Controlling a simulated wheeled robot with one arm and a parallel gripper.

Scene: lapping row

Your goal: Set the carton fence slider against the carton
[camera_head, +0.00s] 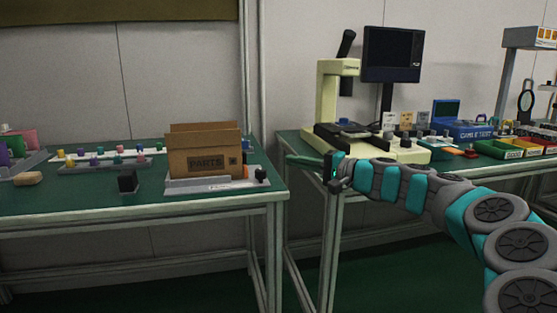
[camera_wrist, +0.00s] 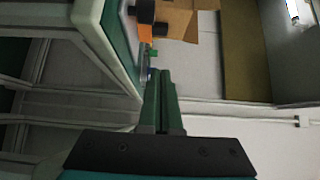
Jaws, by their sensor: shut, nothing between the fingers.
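The brown carton (camera_head: 203,160), marked PARTS, stands with its flaps up on a pale grey fence base (camera_head: 205,186) on the left bench. A black knob (camera_head: 261,174) stands at the base's right end, just right of the carton; it looks like the slider's handle. I cannot make out any gap between the slider and the carton. My gripper (camera_head: 291,158) is shut and empty, right of the knob and apart from it, near the gap between the benches. The wrist view shows the closed fingers (camera_wrist: 160,76) below part of the carton (camera_wrist: 182,20) and dark knob-like parts.
A black block (camera_head: 127,182) stands on the left bench (camera_head: 60,205), left of the carton. Racks of coloured pegs (camera_head: 110,160) lie behind it. The right bench holds a cream measuring machine (camera_head: 330,100) with a monitor and several coloured bins (camera_head: 500,148).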

